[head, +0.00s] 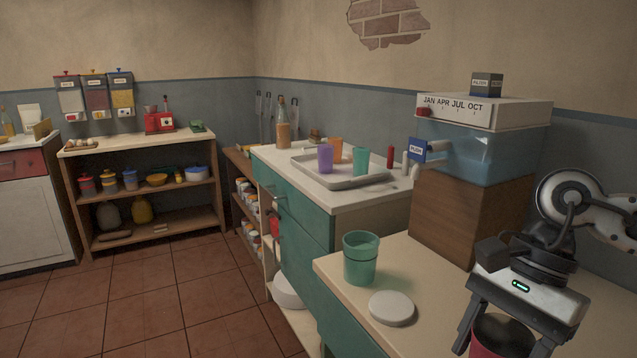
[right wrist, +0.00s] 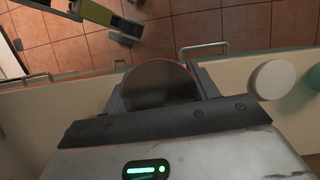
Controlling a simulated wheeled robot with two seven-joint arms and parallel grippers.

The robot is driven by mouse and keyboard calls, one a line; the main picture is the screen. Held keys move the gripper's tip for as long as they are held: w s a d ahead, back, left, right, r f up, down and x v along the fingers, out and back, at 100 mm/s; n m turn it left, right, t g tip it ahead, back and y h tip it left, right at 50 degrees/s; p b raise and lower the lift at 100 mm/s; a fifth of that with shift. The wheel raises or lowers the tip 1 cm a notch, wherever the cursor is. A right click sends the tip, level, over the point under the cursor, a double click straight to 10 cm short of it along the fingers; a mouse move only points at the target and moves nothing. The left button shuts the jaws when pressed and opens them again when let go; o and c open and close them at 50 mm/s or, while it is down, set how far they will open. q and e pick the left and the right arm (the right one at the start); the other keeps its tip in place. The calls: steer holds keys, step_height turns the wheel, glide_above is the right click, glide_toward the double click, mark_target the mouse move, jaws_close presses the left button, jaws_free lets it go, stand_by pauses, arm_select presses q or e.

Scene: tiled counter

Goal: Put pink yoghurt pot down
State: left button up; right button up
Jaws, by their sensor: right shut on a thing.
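The pink yoghurt pot (head: 503,339) is at the bottom right of the head view, showing a pink-red rim and a dark top; its lower part is cut off by the frame. My right gripper (head: 513,330) is shut on it, one finger on each side. In the right wrist view the pot (right wrist: 160,83) shows as a dark disc with a thin red rim between the fingers (right wrist: 160,92). There it overlaps the counter's front edge and the floor beyond. I cannot tell its height above the counter.
A green tumbler (head: 361,260) and a round white lid (head: 392,308) stand on the near cream counter (head: 440,325), left of my right gripper. A water tank on a wooden block (head: 468,215) stands behind. A grey tray (head: 343,180) holds several cups on the farther counter.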

steer(key=f+n+h, duration=0.1)
steer(key=n, duration=0.2)
steer(key=w+a+f+n+g+h+p, duration=0.1)
steer(key=n, duration=0.1)
steer(key=f+n+g+p, duration=0.1)
steer(key=n, duration=0.2)
steer(key=shift+w+a+f+n+h, duration=0.2)
steer(key=shift+w+a+n+h, duration=0.1)
steer(key=shift+w+h, duration=0.1)
steer(key=f+n, duration=0.1)
steer(key=f+n+h+p, duration=0.1)
steer(key=n, duration=0.1)
steer(key=shift+w, duration=0.1)
steer(key=shift+a, duration=0.1)
